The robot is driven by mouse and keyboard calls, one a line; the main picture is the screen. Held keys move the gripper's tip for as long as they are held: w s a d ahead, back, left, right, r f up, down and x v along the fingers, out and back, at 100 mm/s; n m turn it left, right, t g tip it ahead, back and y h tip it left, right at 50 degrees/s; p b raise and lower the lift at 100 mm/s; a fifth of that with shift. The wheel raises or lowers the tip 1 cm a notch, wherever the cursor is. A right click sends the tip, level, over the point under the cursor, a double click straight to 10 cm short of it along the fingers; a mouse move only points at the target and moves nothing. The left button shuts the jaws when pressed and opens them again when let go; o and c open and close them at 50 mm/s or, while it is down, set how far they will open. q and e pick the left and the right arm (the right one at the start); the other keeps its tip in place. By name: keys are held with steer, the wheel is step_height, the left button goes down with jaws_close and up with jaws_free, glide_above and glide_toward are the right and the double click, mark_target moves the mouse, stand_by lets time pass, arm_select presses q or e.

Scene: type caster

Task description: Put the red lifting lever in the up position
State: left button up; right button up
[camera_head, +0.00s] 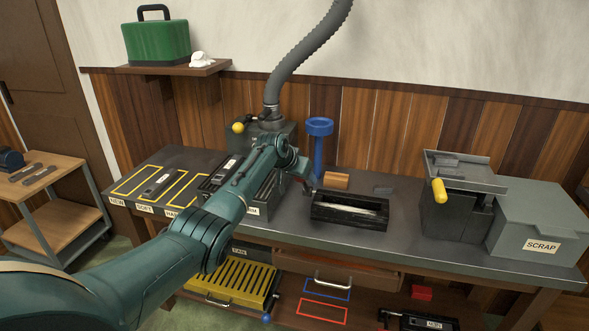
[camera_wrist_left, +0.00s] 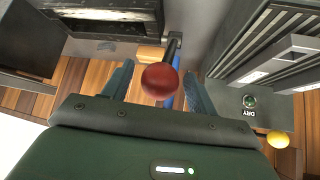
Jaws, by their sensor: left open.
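The red lifting lever shows in the left wrist view as a round red knob (camera_wrist_left: 160,80) on a dark rod that runs up and away from it. My left gripper (camera_wrist_left: 159,88) is open, with one finger on each side of the knob and a visible gap on both sides. In the head view my left arm reaches in from the left to the middle of the bench, and its wrist hides most of the lever. I cannot tell the lever's angle exactly. My right gripper is not in view.
Near my left wrist stand a blue funnel stand (camera_head: 320,128), a wooden block (camera_head: 336,180) and a black open tray (camera_head: 330,214). A yellow knob (camera_head: 238,127) sits by the grey hose. A box with a yellow handle (camera_head: 439,190) and a SCRAP bin (camera_head: 535,225) are at right.

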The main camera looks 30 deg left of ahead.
arm_select(q)
steer(key=v, duration=1.3)
steer(key=shift+p, duration=0.3)
steer(key=shift+r, duration=0.1)
steer(key=s+d+f+m, duration=0.1)
steer(key=s+d+f, duration=0.3)
steer(key=f, duration=0.3)
steer(key=s+d+f, duration=0.3)
steer(key=s+f, duration=0.1)
steer(key=f, duration=0.4)
steer(key=s+d+f+m, duration=0.1)
steer(key=s+d+f, duration=0.3)
steer(key=f, duration=0.3)
steer(key=s+d+f+t+h, duration=0.1)
steer(key=s+d+f, duration=0.1)
steer(key=s+d, duration=0.4)
steer(key=s+d+f+t+h, duration=0.1)
steer(key=s+d, duration=0.5)
steer(key=s, duration=1)
steer(key=shift+s+d+f+m+h, duration=0.2)
steer(key=shift+f+m+h, duration=0.15)
steer(key=shift+f, duration=0.4)
steer(key=shift+a+t, duration=0.1)
steer(key=shift+t, duration=0.2)
